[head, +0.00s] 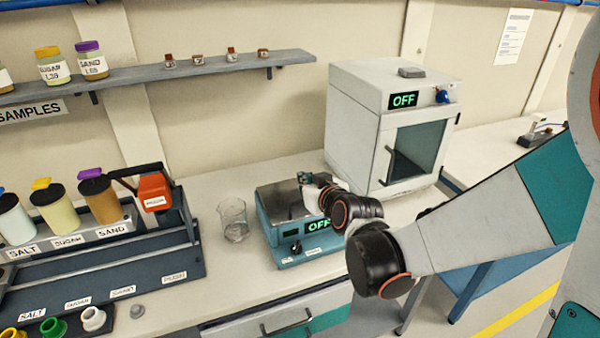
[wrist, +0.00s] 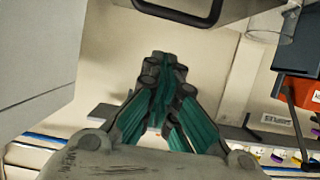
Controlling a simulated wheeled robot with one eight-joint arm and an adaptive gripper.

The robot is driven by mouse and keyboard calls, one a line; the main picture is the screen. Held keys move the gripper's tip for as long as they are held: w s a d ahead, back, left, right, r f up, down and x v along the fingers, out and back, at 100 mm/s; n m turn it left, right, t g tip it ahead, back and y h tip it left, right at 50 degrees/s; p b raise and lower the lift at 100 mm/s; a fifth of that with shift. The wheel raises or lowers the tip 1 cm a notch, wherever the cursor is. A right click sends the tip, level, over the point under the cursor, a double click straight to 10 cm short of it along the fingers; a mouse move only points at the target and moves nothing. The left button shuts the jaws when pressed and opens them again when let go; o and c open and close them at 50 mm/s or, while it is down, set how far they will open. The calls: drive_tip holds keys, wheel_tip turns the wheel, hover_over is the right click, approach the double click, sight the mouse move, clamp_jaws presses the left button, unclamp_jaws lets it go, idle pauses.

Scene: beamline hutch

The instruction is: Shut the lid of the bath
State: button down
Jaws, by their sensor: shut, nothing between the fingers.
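The bath (head: 268,222) is a low teal box on the bench, with a dark knob and a green OFF display on its front. A grey metallic surface (head: 277,196) shows at its top; my arm covers its right part, so I cannot tell the lid's angle. In the wrist view a dark-rimmed part, seemingly of the bath (wrist: 185,14), shows at the top edge. My gripper (head: 306,179) is over the right side of the bath. In the wrist view the gripper (wrist: 160,62) has its teal fingers together and empty, below the dark rim in the picture; contact cannot be judged.
A glass beaker (head: 233,220) stands just left of the bath. A white oven (head: 352,125) with an OFF display stands close behind at right. A dark rack (head: 185,258) with jars and an orange-red device (head: 154,190) is at left. A shelf (head: 200,70) runs along the wall.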

drive_tip(key=shift+s+d+f+b, duration=0.1)
drive_tip(key=shift+s+f+b, duration=0.4)
drive_tip(key=shift+f, duration=0.4)
drive_tip(key=shift+s+d+f+b, duration=0.15)
drive_tip(key=shift+s+f+b, duration=0.15)
drive_tip(key=shift+f+b, duration=0.5)
drive_tip(key=shift+s+d+f+b, duration=0.1)
drive_tip(key=shift+s+f+b, duration=0.35)
drive_tip(key=shift+f, duration=0.55)
wheel_tip(320, 180, up, 4)
drive_tip(key=r+p, duration=0.1)
drive_tip(key=p, duration=0.3)
drive_tip(key=s+d+f+b, duration=0.25)
drive_tip(key=s+f, duration=0.35)
drive_tip(key=s, duration=0.3)
drive_tip(key=s+d+r+m+g+h, duration=0.1)
drive_tip(key=s+d+r+g+h, duration=0.1)
drive_tip(key=s+d, duration=0.3)
drive_tip(key=s+d+r+m+g+h, duration=0.1)
drive_tip(key=s+d+r+g, duration=0.3)
drive_tip(key=s, duration=0.8)
drive_tip(key=shift+d+r+m+h, duration=0.25)
drive_tip(key=shift+d+m+h, duration=0.15)
drive_tip(key=shift+m, duration=0.3)
